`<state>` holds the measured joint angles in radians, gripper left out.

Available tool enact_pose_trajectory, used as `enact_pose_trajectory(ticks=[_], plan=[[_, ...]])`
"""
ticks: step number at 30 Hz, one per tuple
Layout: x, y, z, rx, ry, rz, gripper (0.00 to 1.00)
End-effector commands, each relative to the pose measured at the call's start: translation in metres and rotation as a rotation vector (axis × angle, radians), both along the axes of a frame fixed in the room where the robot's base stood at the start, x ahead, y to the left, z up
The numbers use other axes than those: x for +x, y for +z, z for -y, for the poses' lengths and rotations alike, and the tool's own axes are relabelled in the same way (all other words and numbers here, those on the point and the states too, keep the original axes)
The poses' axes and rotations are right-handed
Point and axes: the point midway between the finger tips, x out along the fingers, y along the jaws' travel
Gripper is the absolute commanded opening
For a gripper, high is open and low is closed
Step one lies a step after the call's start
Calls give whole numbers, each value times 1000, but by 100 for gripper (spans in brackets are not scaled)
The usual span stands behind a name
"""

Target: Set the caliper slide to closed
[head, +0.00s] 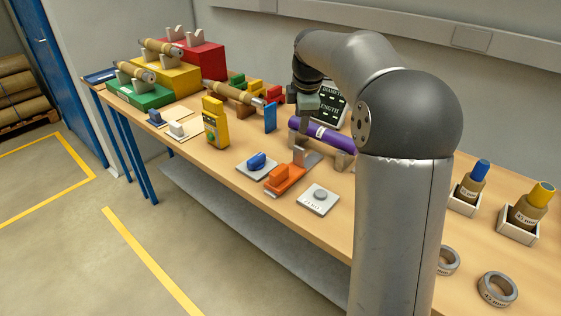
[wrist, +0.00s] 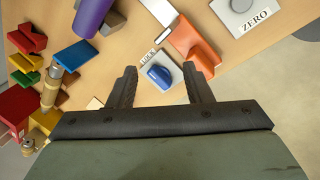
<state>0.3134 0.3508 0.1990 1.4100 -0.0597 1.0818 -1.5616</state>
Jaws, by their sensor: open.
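An orange block on an orange base (head: 284,178), which looks like the caliper slide, sits at the table's front edge beside a grey metal bar (head: 311,158). The orange part also shows in the wrist view (wrist: 194,44), just beyond my right fingertip. I cannot tell how far the slide stands open. A blue knob (head: 257,161) on a white plate marked LOCK is left of it; this knob (wrist: 159,76) shows between my fingers in the wrist view. My gripper (wrist: 163,84) is open and empty, pointing down above the table; in the head view (head: 306,116) its fingers are partly unclear.
A ZERO button plate (head: 319,199) is right of the orange part. A purple cylinder (head: 322,134) lies behind, near a black display (head: 333,100). A yellow device (head: 215,123) and coloured stands are left.

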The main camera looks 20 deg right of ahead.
Motion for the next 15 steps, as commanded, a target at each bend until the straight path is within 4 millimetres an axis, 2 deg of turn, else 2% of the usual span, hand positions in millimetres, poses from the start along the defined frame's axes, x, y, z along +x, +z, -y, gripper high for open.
enact_pose_trajectory(ticks=[1,3,6,11,15], plan=[[-1,13,-18,-24,157,-75,45],[-7,16,-39,-56,374,-167,45],[-15,21,-57,-77,600,-255,45],[-21,16,-67,-87,735,-304,45],[-21,-3,-67,-86,737,-307,45]])
